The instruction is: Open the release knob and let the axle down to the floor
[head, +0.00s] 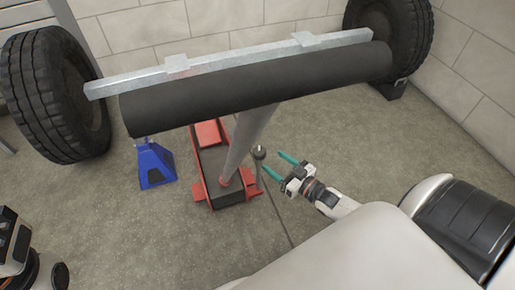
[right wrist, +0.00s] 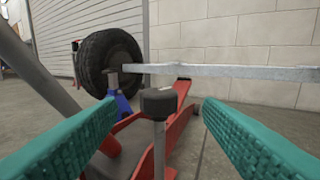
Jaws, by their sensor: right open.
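The release knob (head: 259,152) is a dark round cap on a thin upright rod beside the red floor jack (head: 207,134). In the right wrist view the knob (right wrist: 158,103) stands upright between my fingers' lines, ahead of the tips. My right gripper (head: 273,163) is open and empty, its teal fingers pointing at the knob, apparently not touching it. The axle (head: 240,61) is a silvery square beam with a black tyre (head: 53,95) at the left and another (head: 395,30) at the right. Whether the tyres touch the floor is unclear.
A thick dark bar (head: 260,88) on a grey pole (head: 246,140) rises from the jack and covers part of the view. A blue stand (head: 154,164) is left of the jack. A dark block (head: 391,89) sits by the right tyre. Block walls close the back.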

